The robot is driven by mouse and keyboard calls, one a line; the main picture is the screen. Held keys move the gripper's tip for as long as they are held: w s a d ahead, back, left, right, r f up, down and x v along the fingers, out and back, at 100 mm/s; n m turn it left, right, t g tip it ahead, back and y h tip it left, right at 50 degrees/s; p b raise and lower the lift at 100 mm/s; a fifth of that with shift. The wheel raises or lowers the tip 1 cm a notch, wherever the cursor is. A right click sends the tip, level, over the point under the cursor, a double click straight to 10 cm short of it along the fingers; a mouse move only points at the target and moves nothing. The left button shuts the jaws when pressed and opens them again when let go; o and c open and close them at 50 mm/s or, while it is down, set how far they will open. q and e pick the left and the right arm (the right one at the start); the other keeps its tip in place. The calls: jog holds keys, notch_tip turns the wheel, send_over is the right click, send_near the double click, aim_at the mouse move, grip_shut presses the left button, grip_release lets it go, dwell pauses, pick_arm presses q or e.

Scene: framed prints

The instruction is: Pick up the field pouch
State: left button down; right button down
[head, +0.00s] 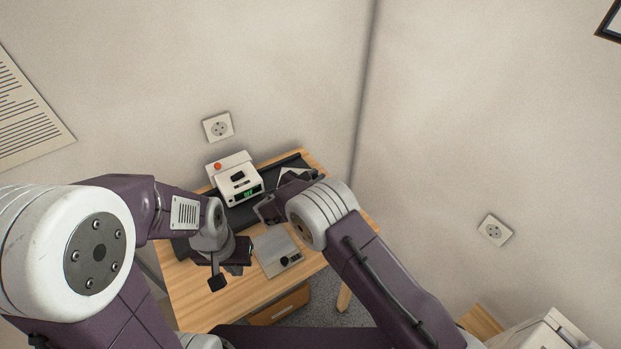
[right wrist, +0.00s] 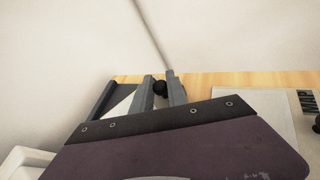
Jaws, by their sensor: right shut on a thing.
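A flat white thing (head: 292,173), which I take to be the field pouch, lies on the dark mat near the desk's back right corner. My right gripper (head: 313,175) covers much of it. In the right wrist view its white corner (right wrist: 122,106) shows beside my right gripper (right wrist: 161,88), whose two grey fingers are shut on a small black knob. Whether it is lifted I cannot tell, and no label on it shows. My left gripper (head: 226,275) is open and empty above the desk's front left part.
A white device (head: 233,178) with a red button and green display stands at the back. Walls close behind; bare wood lies in front.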

notch_tip(320, 180, up, 3)
jog(key=shift+w+r, duration=0.1)
jog(key=shift+r, duration=0.05)
jog(key=s+d+r, duration=0.6)
jog(key=d+r, duration=0.1)
jog(key=d, duration=0.3)
jog(key=shift+s, duration=0.25)
